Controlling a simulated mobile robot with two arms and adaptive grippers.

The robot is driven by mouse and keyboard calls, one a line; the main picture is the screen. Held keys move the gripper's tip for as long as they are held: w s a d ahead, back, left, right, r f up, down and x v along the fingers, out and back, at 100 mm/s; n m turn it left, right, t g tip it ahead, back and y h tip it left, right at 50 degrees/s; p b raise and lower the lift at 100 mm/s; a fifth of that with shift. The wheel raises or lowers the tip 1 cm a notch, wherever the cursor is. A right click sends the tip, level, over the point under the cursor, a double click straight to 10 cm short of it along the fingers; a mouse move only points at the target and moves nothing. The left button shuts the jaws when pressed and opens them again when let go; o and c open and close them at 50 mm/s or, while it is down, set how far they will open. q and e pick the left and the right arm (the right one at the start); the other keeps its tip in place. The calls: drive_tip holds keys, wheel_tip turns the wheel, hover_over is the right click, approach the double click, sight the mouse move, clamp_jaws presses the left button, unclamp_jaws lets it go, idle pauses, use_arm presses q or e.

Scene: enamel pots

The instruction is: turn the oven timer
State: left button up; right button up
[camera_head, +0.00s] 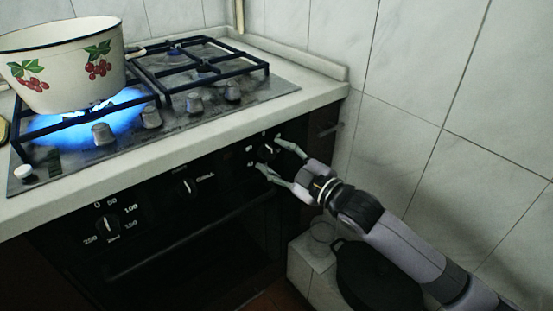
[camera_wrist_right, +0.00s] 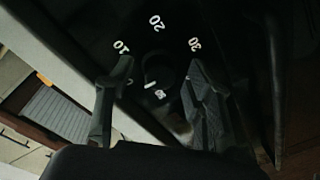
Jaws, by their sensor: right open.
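The oven timer is the dark rightmost knob (camera_head: 269,149) on the black oven front, with a small white mark. In the right wrist view the timer knob (camera_wrist_right: 154,84) shows below the printed numbers 10, 20 and 30. My right gripper (camera_head: 268,155) is open at the timer, one finger above it and one below in the head view. In the right wrist view the fingers of my right gripper (camera_wrist_right: 161,66) stand on either side of the knob. Whether they touch it I cannot tell. My left gripper is not in view.
A middle knob (camera_head: 185,187) and a temperature knob (camera_head: 108,226) are on the same panel. Above, a cherry-patterned enamel pot (camera_head: 65,65) stands over a lit blue burner (camera_head: 90,108). A tiled wall (camera_head: 450,80) is at the right. A dark round pan (camera_head: 375,275) sits below my arm.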

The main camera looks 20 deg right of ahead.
drive_tip(key=shift+w, duration=0.1)
drive_tip(key=shift+c, duration=0.3)
clamp_jaws()
idle(0.4)
